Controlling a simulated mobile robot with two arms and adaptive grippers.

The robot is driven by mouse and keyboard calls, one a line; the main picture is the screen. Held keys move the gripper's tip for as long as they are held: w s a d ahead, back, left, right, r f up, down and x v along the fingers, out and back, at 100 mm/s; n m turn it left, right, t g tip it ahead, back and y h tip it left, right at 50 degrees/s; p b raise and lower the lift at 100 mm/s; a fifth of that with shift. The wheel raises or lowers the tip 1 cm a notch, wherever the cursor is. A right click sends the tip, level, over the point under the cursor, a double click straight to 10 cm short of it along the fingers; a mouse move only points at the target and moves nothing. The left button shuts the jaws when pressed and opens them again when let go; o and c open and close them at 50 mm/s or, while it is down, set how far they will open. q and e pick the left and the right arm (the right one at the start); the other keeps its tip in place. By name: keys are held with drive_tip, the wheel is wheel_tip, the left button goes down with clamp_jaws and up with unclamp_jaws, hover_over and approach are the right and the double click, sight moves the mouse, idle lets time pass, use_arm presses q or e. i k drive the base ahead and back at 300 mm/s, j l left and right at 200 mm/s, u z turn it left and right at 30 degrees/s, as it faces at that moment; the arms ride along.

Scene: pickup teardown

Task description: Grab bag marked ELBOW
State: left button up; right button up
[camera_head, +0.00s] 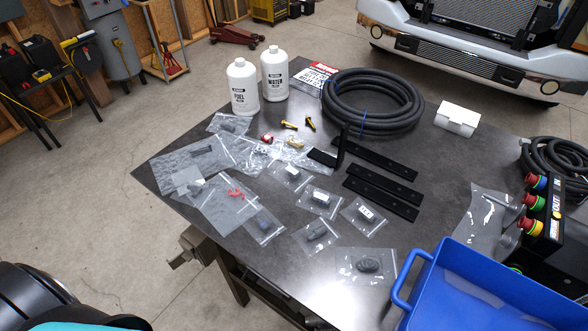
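Several clear zip bags with small dark parts lie on the dark metal table (285,245). The print on their labels is too small to read, so I cannot tell which is marked ELBOW. Bags with white labels include one (291,175) near the middle, one (320,201) below it and one (364,215) to the right. Another bag (317,234) holds a longish dark part, and one (367,265) near the front holds a dark oval part. More bags (205,160) overlap at the left, one with red pieces (236,194). Neither gripper is in view.
A blue bin (455,275) stands at the front right. A button box (542,215) is at the right. Two white bottles (243,88), a coiled black hose (372,102), flat black bars (380,198) and a white box (457,119) occupy the back and middle. The table's front-left strip is clear.

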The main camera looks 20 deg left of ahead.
sight(295, 178)
drive_tip(key=k+l+u, duration=0.2)
drive_tip(key=l, duration=0.2)
drive_tip(key=l+u, duration=0.2)
drive_tip(key=l, duration=0.2)
drive_tip(key=k+l+u, duration=0.2)
drive_tip(key=l, duration=0.2)
drive_tip(key=k+l+u, duration=0.2)
drive_tip(key=l, duration=0.15)
drive_tip(key=k+l+u, duration=0.2)
drive_tip(key=l, duration=0.15)
drive_tip(key=i, duration=0.1)
